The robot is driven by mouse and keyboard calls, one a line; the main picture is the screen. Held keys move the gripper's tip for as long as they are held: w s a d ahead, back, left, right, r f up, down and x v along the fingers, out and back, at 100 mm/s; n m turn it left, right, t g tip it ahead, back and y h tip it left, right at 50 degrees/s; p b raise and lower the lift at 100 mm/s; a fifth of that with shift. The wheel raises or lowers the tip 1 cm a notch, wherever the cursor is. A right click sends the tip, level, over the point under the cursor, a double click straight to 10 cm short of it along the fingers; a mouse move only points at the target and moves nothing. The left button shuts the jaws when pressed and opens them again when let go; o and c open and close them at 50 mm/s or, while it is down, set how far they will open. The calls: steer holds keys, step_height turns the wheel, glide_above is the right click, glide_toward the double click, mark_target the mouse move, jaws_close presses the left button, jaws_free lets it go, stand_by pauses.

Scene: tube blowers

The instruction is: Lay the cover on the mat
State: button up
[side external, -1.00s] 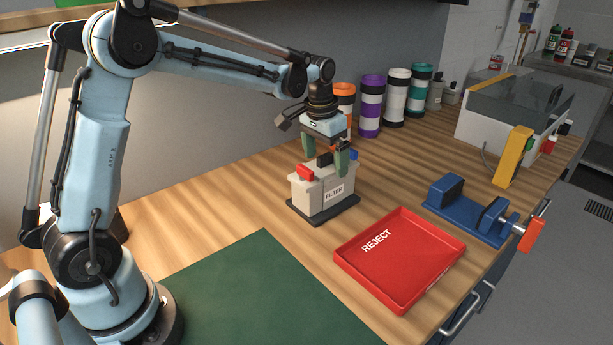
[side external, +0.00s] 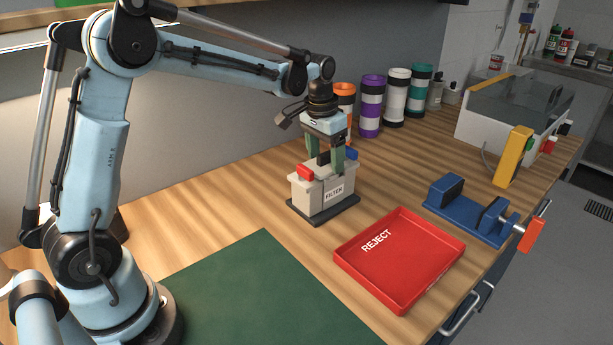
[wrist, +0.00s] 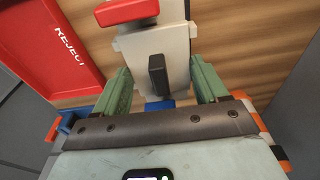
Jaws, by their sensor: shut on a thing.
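The filter housing (side external: 311,199) is a pale box labelled FILTER on a dark base, standing upright on the bench. Its cover (wrist: 138,48) is a pale lid with a black grip (wrist: 157,75) on top, seated on the housing. A red latch (side external: 305,172) sits at one end and a blue latch (side external: 351,154) at the other. The fingertips are partly hidden. The green mat (side external: 262,290) lies flat and bare in front of my arm.
A red REJECT tray (side external: 400,262) lies right of the housing, near the bench edge. Beyond it are a blue vise (side external: 465,212) and a clear-topped box (side external: 515,110). Several coloured cylinders (side external: 371,105) stand behind. Bare wood lies between housing and mat.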

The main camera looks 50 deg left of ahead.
steer(key=r, duration=0.4)
steer(key=shift+s+d+r, duration=0.15)
steer(key=shift+d+r, duration=0.05)
steer(key=shift+d, duration=0.2)
steer(key=s+d+r, duration=0.4)
steer(key=d+r, duration=0.2)
steer(key=d, duration=0.3)
steer(key=m+g+h, duration=0.1)
steer(key=m+g, duration=0.1)
steer(key=m, duration=2)
glide_above(244, 331)
step_height(244, 331, down, 13)
steer(key=shift+w+a+f, duration=0.1)
steer(key=shift+a+f, duration=0.05)
steer(key=shift+f, duration=1.75)
steer(key=shift+a+f, duration=0.1)
steer(key=shift+f, duration=1.75)
steer(key=shift+f, duration=0.15)
steer(key=o, duration=1.2)
steer(key=shift+r, duration=0.2)
